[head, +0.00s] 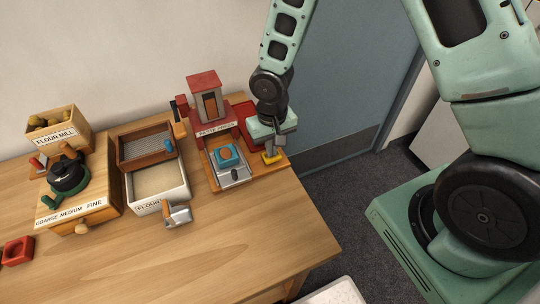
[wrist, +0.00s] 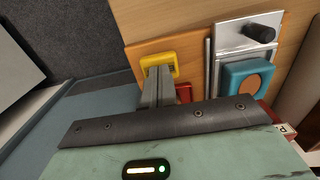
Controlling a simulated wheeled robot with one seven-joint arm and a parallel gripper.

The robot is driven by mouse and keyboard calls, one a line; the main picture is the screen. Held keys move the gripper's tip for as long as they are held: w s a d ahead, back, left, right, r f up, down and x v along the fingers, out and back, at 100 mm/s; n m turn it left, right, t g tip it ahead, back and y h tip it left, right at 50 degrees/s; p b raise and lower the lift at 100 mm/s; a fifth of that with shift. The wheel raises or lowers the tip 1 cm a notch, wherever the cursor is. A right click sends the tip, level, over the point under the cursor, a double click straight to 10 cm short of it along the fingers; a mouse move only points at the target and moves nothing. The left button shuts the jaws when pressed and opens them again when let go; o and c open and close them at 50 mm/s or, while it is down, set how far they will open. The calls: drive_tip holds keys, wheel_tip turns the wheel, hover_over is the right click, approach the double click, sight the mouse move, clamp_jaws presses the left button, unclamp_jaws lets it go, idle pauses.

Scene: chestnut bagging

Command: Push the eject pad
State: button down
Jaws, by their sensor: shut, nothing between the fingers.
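The yellow pad (head: 272,158), which looks like the eject pad, sits on the right part of the wooden base of the red paste press (head: 208,112). My gripper (head: 270,150) is shut and empty, pointing down right over this pad. In the wrist view, the shut fingertips (wrist: 160,72) overlap the yellow pad (wrist: 160,57) and hide part of it. I cannot tell whether they touch it or how far it is pressed. A blue block with an orange round top (head: 227,155) sits on the metal plate left of my gripper; it also shows in the wrist view (wrist: 248,77).
Left of the press are a flour box (head: 160,206) with a sifter tray (head: 124,163), a metal scoop (head: 178,216) and the flour mill (head: 75,228). A red dish (head: 17,251) lies far left. The front of the table (head: 230,250) is clear. A blue-grey door (head: 345,70) stands behind.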

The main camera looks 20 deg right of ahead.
drive_tip(key=shift+f+b, duration=0.3)
drive_tip(key=shift+f, duration=0.15)
wheel_tip(320, 180, up, 8)
drive_tip(key=p, duration=0.6)
idle(0.4)
drive_tip(key=s+a+r+n+b, duration=0.2)
drive_tip(key=s+r, duration=0.4)
drive_tip(key=s, duration=0.4)
drive_tip(key=s+a+r+n+b, duration=0.3)
drive_tip(key=s+r, duration=0.4)
drive_tip(key=s, duration=0.3)
drive_tip(key=a+n, duration=0.1)
drive_tip(key=n, duration=0.1)
drive_tip(key=shift+a+r+n+y, duration=0.2)
drive_tip(key=shift+n+y, duration=0.1)
drive_tip(key=shift+n, duration=0.1)
